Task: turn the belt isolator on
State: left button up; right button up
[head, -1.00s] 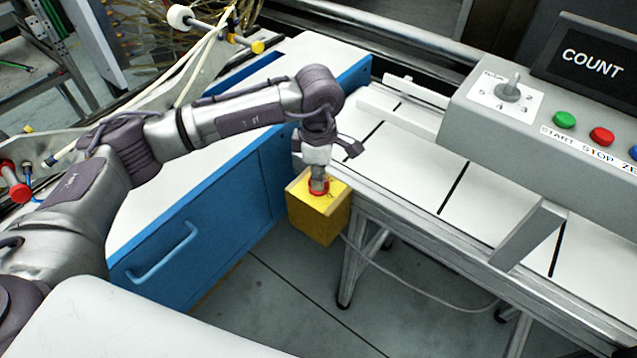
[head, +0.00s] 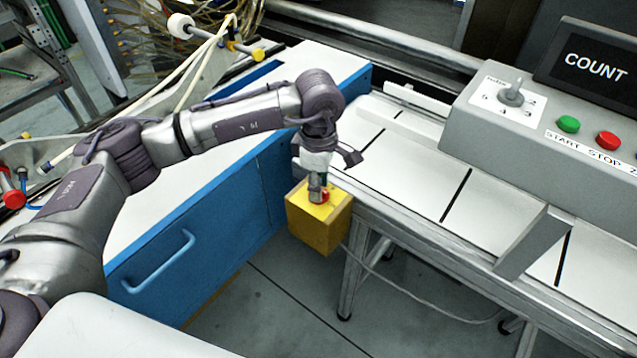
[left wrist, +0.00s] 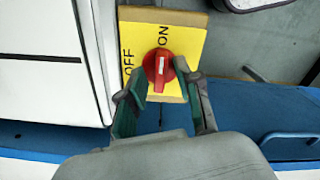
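The belt isolator (head: 318,232) is a yellow box with a red knob (head: 325,196) on top, fixed at the near left end of the conveyor. In the left wrist view its yellow plate (left wrist: 190,40) reads OFF on the left and ON at the top. The red knob (left wrist: 160,66) has a white mark running up and down the picture, in line with ON. My left gripper (head: 317,199) is at the knob from above. In the left wrist view my left gripper (left wrist: 160,80) has its fingers apart, one either side of the knob's lower part; contact is unclear. My right gripper is out of view.
A blue cabinet (head: 205,252) with a white top stands left of the isolator, under my left arm. The conveyor (head: 425,175) runs to the right. A grey control box (head: 545,120) with a selector, buttons and COUNT display stands behind it. A cable hangs below the isolator.

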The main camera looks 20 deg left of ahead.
pick_arm(q)
jog(key=shift+r, duration=0.15)
notch_tip(320, 180, up, 12)
dwell(0.6)
jog(key=shift+d+f, duration=0.1)
jog(key=shift+f, duration=0.15)
